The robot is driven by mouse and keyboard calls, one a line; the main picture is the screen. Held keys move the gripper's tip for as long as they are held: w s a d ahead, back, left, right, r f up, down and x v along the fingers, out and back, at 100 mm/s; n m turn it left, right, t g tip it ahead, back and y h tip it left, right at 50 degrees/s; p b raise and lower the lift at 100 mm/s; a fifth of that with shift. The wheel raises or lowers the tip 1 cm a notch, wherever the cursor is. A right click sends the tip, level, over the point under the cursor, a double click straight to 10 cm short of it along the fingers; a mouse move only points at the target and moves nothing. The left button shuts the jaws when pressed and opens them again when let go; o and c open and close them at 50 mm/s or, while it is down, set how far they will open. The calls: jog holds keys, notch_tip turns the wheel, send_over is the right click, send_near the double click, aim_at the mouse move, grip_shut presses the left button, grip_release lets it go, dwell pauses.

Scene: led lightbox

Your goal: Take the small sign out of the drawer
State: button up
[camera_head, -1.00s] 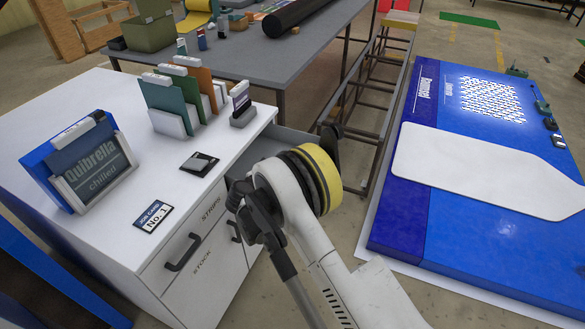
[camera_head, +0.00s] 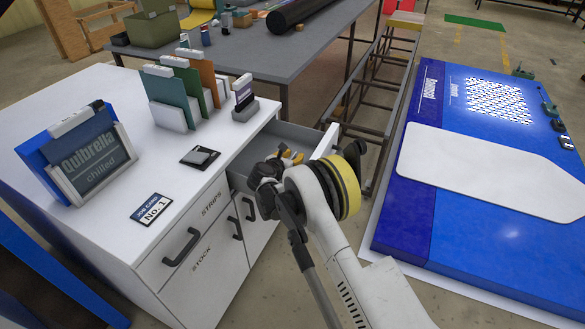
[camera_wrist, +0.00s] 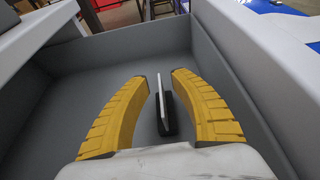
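The drawer (camera_head: 285,131) in the white cabinet stands open, and its grey inside fills the wrist view (camera_wrist: 75,75). The small sign (camera_wrist: 161,100) shows in the wrist view as a thin pale plate, nearly edge-on, upright in a dark base (camera_wrist: 168,126) on the drawer floor. My gripper (camera_wrist: 160,77) is open, its two yellow fingers on either side of the sign with gaps to both. How far the fingertips are above the sign is hard to tell. In the head view my gripper (camera_head: 289,155) is over the drawer, and the sign is hidden.
The white cabinet top (camera_head: 110,85) holds a framed sign (camera_head: 92,160), upright coloured cards (camera_head: 180,95), a small card stand (camera_head: 244,100) and a job card (camera_head: 152,208). Drawer walls (camera_wrist: 225,75) surround the fingers. A blue panel (camera_head: 470,215) lies at right.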

grip_shut()
jog(key=shift+r, duration=0.1)
